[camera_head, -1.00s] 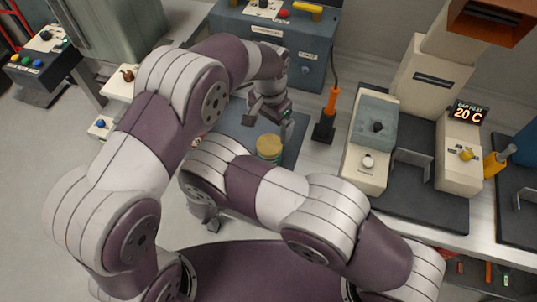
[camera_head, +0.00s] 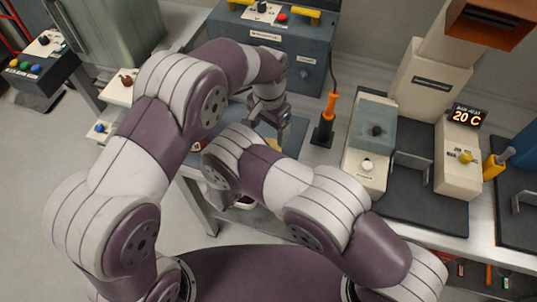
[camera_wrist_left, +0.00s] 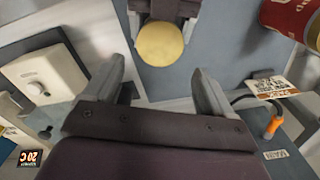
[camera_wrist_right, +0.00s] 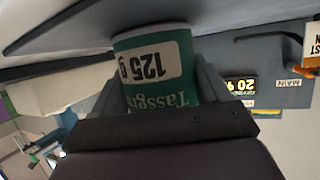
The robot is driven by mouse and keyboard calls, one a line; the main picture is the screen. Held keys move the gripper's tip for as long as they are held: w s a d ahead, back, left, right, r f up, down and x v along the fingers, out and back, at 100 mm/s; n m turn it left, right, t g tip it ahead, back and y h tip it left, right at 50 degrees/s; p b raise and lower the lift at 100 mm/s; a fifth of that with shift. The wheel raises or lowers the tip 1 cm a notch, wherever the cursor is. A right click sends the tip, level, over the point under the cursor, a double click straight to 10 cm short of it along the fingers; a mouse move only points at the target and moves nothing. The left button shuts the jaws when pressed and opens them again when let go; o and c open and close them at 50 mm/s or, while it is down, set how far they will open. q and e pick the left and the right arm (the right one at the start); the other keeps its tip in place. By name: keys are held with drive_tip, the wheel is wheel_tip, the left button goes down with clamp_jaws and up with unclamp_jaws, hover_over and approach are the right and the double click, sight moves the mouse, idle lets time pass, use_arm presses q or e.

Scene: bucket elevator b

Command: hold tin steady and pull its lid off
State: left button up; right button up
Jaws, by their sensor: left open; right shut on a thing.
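A green tin (camera_wrist_right: 152,65) with a white "125 g" label shows in the right wrist view. It appears upside down there, between the fingers of my right gripper (camera_wrist_right: 155,85), which is shut on its sides. Its round golden lid (camera_wrist_left: 160,45) faces my left gripper (camera_wrist_left: 158,70) in the left wrist view. My left gripper is open and empty, with the lid beyond its fingertips and apart from them. In the head view the left gripper (camera_head: 267,121) hangs just above the lid (camera_head: 274,144). My right arm hides the tin's body and the right gripper there.
A red tin (camera_wrist_left: 287,22) stands near, partly hidden by my arm in the head view. A blue-grey control box (camera_head: 270,45) stands behind. An orange-handled tool (camera_head: 327,118) stands in a holder to the right, beside a beige machine (camera_head: 368,176).

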use_arm(q)
wheel_tip(320, 180, up, 4)
drive_tip(key=m, duration=0.6)
drive_tip(key=f+m, duration=0.1)
drive_tip(key=f, duration=0.5)
drive_tip(key=f+m, duration=0.1)
drive_tip(key=f, duration=0.5)
drive_tip(key=shift+d, duration=0.2)
drive_tip(key=shift+r, duration=0.1)
drive_tip(key=c, duration=0.8)
drive_tip(key=shift+r, duration=0.2)
drive_tip(key=shift+r, duration=0.95)
